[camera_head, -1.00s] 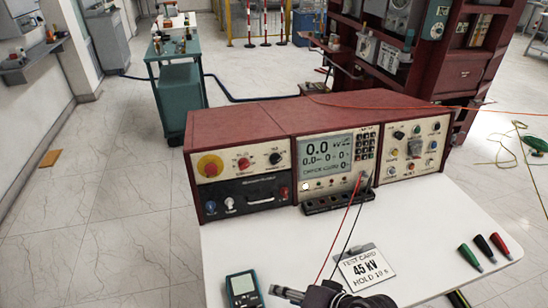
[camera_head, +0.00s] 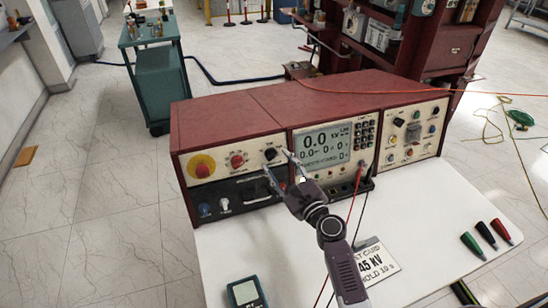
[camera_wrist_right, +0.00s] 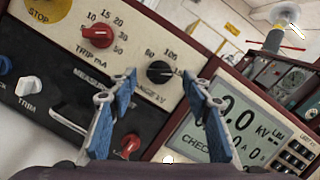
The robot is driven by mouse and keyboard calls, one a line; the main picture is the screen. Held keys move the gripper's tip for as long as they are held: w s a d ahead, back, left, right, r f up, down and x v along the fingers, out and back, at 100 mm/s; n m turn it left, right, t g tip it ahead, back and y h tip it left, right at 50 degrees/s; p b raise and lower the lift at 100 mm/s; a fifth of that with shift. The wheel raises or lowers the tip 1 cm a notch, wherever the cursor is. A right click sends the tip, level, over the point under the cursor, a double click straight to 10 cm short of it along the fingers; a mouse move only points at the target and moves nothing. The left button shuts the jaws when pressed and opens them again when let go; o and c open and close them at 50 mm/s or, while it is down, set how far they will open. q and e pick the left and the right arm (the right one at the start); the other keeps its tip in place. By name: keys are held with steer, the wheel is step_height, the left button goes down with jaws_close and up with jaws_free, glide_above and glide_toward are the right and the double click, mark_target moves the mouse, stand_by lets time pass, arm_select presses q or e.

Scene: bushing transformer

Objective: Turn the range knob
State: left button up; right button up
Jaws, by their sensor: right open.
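The black range knob (camera_head: 270,154) is on the left cream panel of the red console, to the right of a red knob. In the right wrist view the black knob (camera_wrist_right: 158,72) shows between and beyond my fingertips, with a dial scale around it and a partly hidden label ending in kV. My right gripper (camera_head: 276,162) is open in front of this panel, its two fingers pointing at the knob. In the right wrist view the gripper's blue-padded fingers (camera_wrist_right: 160,82) stand apart with nothing between them; contact with the knob is not visible. My left gripper is not in view.
A red trip mA knob (camera_wrist_right: 97,36) and a yellow-ringed stop button (camera_head: 201,166) are on the same panel. The display (camera_head: 327,146) is just right. Red and black leads cross near my right arm. A test card (camera_head: 376,262) and handheld meter (camera_head: 245,292) lie on the white table.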

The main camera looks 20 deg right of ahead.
mark_target(271, 155)
steer(key=shift+w+a, duration=0.2)
steer(key=shift+w, duration=1.2)
steer(key=c, duration=1.2)
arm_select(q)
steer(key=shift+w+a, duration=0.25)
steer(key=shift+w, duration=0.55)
arm_select(e)
steer(key=shift+o, duration=0.2)
